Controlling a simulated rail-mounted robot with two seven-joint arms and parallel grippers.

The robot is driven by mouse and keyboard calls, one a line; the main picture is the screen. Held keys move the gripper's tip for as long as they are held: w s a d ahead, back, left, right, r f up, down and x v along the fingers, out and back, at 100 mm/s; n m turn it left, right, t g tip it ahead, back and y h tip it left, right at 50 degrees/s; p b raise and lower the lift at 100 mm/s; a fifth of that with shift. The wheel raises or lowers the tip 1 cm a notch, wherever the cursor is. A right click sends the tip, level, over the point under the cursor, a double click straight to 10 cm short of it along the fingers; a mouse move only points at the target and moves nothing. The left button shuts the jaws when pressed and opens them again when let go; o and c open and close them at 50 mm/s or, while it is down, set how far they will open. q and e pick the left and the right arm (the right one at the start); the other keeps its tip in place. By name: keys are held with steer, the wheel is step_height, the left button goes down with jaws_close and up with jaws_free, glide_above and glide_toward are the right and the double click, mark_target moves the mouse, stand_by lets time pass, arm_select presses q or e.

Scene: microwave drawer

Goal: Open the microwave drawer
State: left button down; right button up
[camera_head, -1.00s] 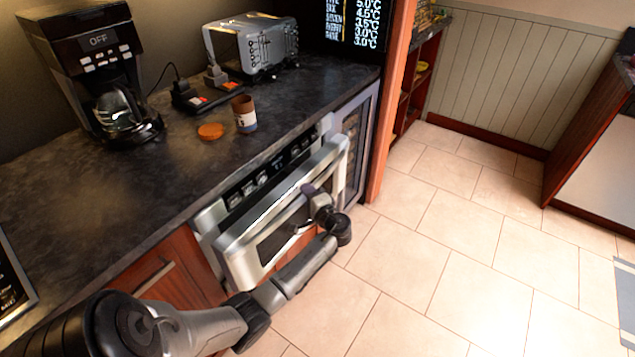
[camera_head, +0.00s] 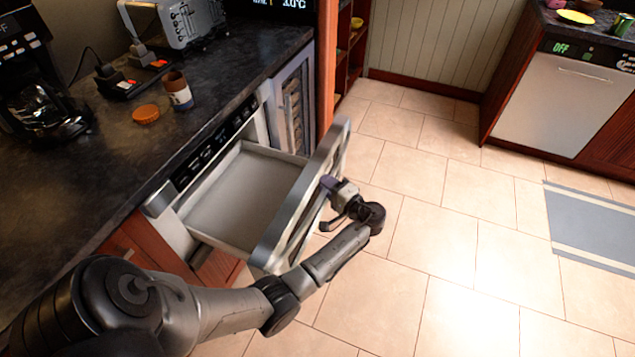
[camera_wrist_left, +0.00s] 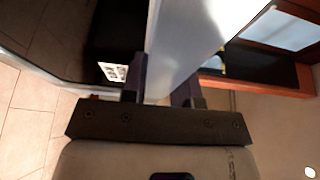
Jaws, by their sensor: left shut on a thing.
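The microwave drawer (camera_head: 243,196) is pulled well out from under the counter. Its grey inside is empty where it shows. The silver drawer front (camera_head: 279,232) stands out over the floor. My left gripper (camera_head: 329,186) is at the upper right part of the front, shut on its top edge or handle; which one, I cannot tell. In the left wrist view, my left gripper's two dark fingers (camera_wrist_left: 163,92) stand on both sides of a pale bar-like part of the drawer (camera_wrist_left: 184,40). My right gripper is not in view.
The dark counter (camera_head: 100,190) holds a coffee maker (camera_head: 35,90), a toaster (camera_head: 175,22), a brown cup (camera_head: 178,90) and an orange lid (camera_head: 146,114). The tiled floor (camera_head: 440,240) in front of the drawer is clear. A dishwasher (camera_head: 560,105) stands at the right.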

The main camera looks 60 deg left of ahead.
arm_select(q)
steer(key=shift+w+d, duration=0.1)
steer(key=shift+d, duration=0.05)
steer(key=c, duration=0.9)
jaws_free()
steer(key=p+v, duration=0.1)
steer(key=v, duration=1.2)
steer(key=shift+w+d, duration=0.15)
steer(key=shift+d, duration=0.2)
steer(key=shift+r, duration=0.1)
